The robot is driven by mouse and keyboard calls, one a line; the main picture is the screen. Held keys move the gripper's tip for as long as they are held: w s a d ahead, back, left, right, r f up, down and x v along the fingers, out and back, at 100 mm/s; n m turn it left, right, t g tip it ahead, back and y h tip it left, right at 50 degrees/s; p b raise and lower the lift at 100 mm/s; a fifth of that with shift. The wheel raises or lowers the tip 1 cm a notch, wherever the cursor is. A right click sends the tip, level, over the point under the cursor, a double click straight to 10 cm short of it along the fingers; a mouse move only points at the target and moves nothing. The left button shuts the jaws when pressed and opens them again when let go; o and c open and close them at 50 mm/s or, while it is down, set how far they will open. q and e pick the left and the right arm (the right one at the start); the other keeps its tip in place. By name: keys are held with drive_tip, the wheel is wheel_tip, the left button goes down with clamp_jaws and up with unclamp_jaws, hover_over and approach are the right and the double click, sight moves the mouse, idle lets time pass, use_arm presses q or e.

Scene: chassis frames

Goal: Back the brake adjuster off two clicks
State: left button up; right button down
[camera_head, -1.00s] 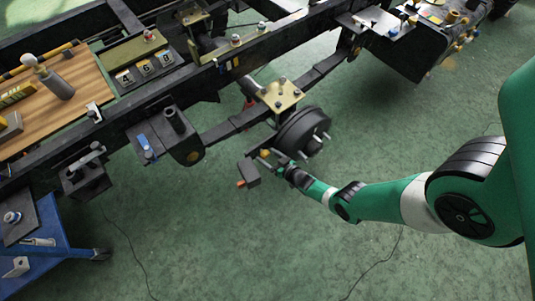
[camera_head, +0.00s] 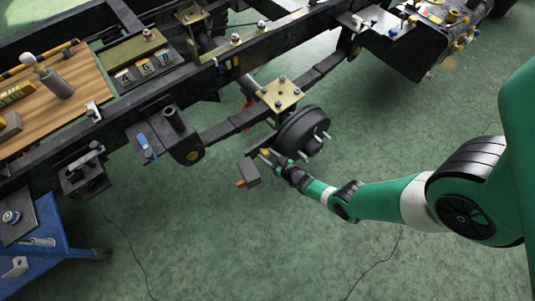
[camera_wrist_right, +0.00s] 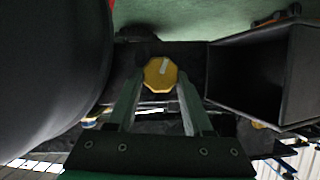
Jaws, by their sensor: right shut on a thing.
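The brake adjuster shows in the right wrist view as a yellow many-sided knob (camera_wrist_right: 158,74) with a pale mark line on its face, tilted a little right of upright. In the head view it is a small yellow spot (camera_head: 264,153) beside the dark round brake drum (camera_head: 300,133). My right gripper (camera_head: 271,158) reaches it from the lower right. In the right wrist view its two fingers (camera_wrist_right: 158,92) stand on either side of the knob and are shut on it. My left gripper is in neither view.
A dark box (camera_head: 250,173) with an orange tip hangs just left of the gripper; in the wrist view a hollow dark box (camera_wrist_right: 255,75) is close at right. The drum's dark curve (camera_wrist_right: 45,75) fills the wrist view's left. The green floor (camera_head: 230,240) below is clear.

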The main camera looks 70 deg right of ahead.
drive_tip(key=shift+w+a+n+g+h, duration=0.15)
drive_tip(key=shift+n+h, duration=0.1)
drive_tip(key=shift+n, duration=0.25)
drive_tip(key=shift+a+n+g+h, duration=0.15)
drive_tip(key=shift+n+h, duration=0.1)
drive_tip(key=shift+n, duration=0.25)
drive_tip(key=shift+n+g+h, duration=0.3)
drive_tip(key=shift+n+h, duration=0.2)
drive_tip(key=shift+n, duration=0.3)
drive_tip(key=shift+c, duration=1.5)
unclamp_jaws()
drive_tip(key=p+v, duration=0.7)
drive_tip(key=v, duration=0.4)
drive_tip(key=shift+s+a, duration=0.15)
drive_tip(key=shift+s, duration=0.05)
